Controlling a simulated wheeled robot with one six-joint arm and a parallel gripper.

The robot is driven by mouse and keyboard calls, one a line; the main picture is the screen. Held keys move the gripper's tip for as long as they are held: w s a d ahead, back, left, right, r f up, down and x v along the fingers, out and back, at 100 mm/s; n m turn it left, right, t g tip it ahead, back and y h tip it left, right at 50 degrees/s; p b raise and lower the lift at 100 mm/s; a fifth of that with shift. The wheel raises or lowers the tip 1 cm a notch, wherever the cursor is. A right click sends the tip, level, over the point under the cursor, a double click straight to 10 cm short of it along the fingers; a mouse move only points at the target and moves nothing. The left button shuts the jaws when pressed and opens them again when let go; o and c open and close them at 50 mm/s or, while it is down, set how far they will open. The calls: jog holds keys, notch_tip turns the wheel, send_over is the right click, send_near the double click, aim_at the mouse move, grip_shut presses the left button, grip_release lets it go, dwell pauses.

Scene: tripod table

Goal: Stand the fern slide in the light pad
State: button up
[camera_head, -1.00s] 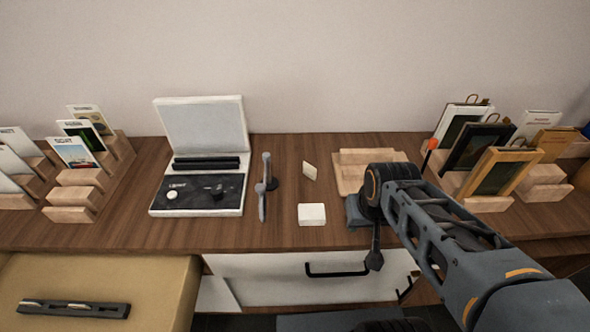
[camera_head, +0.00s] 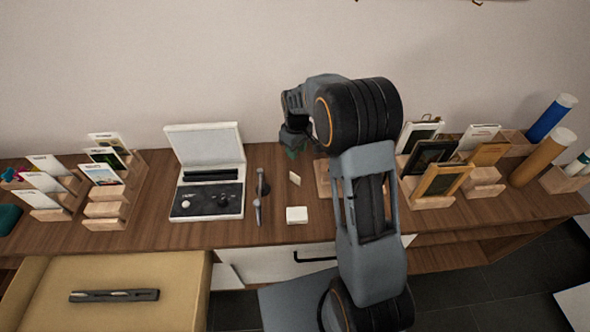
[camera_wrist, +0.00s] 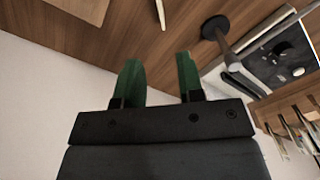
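The light pad (camera_head: 207,201) is a white case with its lid raised, a dark control panel and a dark slotted bar; it stands left of centre on the table. Its panel also shows at the upper right of the wrist view (camera_wrist: 286,60). I cannot tell which card is the fern slide; a card with a green picture (camera_head: 107,158) stands in the left wooden rack (camera_head: 103,211). My gripper (camera_head: 293,152) is above the back of the table, right of the light pad. In the wrist view my gripper (camera_wrist: 158,75) has its green fingers apart with nothing between them.
A dark upright stand (camera_head: 262,185), a small tilted card (camera_head: 295,179) and a white block (camera_head: 297,215) are right of the light pad. Framed pictures (camera_head: 441,181) fill racks farther right. An open drawer (camera_head: 190,275) juts out at front left, holding a dark holder (camera_head: 114,295).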

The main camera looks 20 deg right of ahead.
aim_at(295, 175)
jog(key=f, duration=0.5)
jog(key=f+p, duration=0.1)
jog(key=f, duration=0.2)
jog(key=shift+w+f, duration=0.3)
jog(key=shift+f, duration=0.05)
jog(key=shift+s+a+f+p, duration=0.15)
jog(key=shift+f+p, duration=0.85)
jog(key=shift+f, duration=1.65)
jog(key=shift+c, duration=0.4)
grip_shut()
